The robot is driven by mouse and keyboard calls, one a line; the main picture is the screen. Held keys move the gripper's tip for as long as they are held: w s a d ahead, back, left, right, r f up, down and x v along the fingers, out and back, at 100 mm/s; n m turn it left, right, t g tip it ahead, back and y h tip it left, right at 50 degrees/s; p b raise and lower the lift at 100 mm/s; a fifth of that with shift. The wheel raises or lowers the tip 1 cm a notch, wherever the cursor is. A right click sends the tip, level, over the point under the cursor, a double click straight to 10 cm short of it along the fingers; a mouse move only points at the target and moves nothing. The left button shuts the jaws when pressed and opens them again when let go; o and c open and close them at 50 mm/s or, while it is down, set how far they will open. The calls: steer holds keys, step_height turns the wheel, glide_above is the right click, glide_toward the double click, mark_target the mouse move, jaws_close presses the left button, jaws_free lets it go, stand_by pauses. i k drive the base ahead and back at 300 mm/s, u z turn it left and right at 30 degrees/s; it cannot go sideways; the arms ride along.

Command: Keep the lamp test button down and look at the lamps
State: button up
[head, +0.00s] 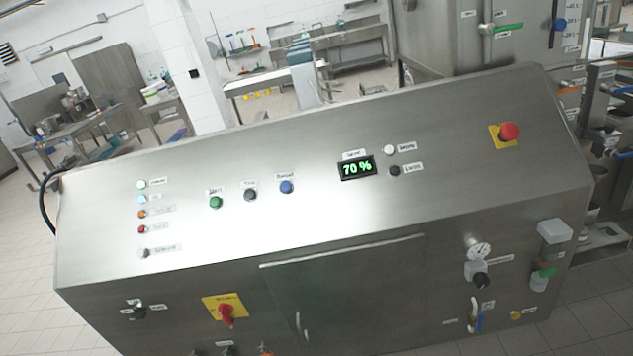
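The sloped steel control panel (310,215) fills the middle of the head view, tilted in the picture. A column of small lamps is at its left: a pale green lamp (142,184) that looks lit, a pale blue one (142,199), an orange one (142,213) and a red one (143,229), which look dim. Below them is a small dark button (144,253) with a label too small to read; it may be the lamp test button. Nothing touches it. My gripper is not in view.
Green (215,202), dark (250,195) and blue (287,187) buttons, a display (357,168) reading 70 % and a red emergency stop (509,132) are on the panel. A red rotary switch (227,312) sticks out of the front. The space above the panel looks clear.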

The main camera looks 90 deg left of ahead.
mark_target(141, 252)
steer(key=z, duration=0.05)
steer(key=i, duration=0.1)
steer(key=u, duration=3.15)
steer(key=k, duration=0.9)
steer(key=u, duration=0.2)
steer(key=i, duration=0.9)
steer(key=z, duration=0.1)
